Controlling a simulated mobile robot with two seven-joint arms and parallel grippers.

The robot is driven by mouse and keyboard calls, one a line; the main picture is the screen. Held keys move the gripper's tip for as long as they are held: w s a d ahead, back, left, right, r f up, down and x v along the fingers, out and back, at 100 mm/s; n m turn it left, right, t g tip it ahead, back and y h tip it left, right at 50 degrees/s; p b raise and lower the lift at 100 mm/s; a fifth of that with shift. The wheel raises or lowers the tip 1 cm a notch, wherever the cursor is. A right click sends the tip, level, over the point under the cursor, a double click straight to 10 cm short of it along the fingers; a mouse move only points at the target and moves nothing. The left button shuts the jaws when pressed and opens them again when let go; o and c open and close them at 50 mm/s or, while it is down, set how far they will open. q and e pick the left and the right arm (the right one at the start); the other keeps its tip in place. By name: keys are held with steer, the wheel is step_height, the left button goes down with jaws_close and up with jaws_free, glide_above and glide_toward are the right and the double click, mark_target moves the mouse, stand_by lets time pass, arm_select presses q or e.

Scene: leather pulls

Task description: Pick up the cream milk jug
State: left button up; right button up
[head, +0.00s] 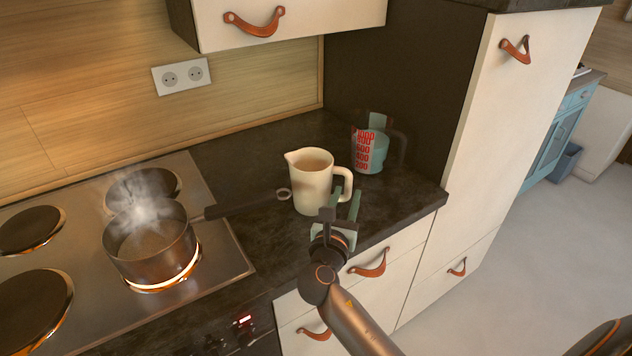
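The cream milk jug (308,187) stands upright on the dark worktop, right of the hob. Its spout points left and its handle is on the right. My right gripper (346,196) reaches in from the bottom right, at the front right of the jug, close to the handle. Its two greenish fingers are apart, with nothing seen held between them. They overlap the jug's lower right side and the bottom of the handle in the picture, so I cannot tell whether they touch. My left gripper is not in view.
A clear measuring cup (369,151) with red markings stands just behind the jug, to the right. A steaming pan (150,250) sits on a glowing plate, its handle (240,206) reaching toward the jug. A tall cabinet (510,110) stands to the right.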

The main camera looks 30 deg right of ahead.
steer(key=x, duration=0.7)
steer(key=shift+w+d, duration=0.1)
steer(key=shift+w, duration=0.25)
steer(key=shift+c, duration=0.3)
jaws_close()
steer(key=shift+f, duration=0.1)
stand_by(0.6)
